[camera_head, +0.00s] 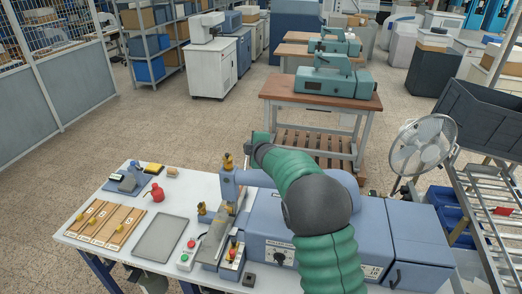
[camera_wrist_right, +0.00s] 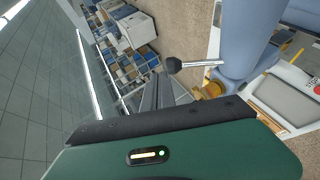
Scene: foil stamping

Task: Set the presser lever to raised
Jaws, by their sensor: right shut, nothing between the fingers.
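The presser lever (camera_wrist_right: 200,64) is a metal rod with a black ball knob, standing out from the blue foil stamping machine in the right wrist view. The machine also shows in the head view (camera_head: 374,233). My right gripper (camera_wrist_right: 158,80) is shut and empty, with its grey fingertips just beside the black knob and seemingly apart from it. In the head view my green right arm reaches over the machine, and the right gripper (camera_head: 250,143) is small at its far end. The lever is hidden there, and its raised or lowered position is unclear. My left gripper is out of view.
A fan (camera_head: 421,145) and metal rack stand at right. Open floor lies behind the table.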

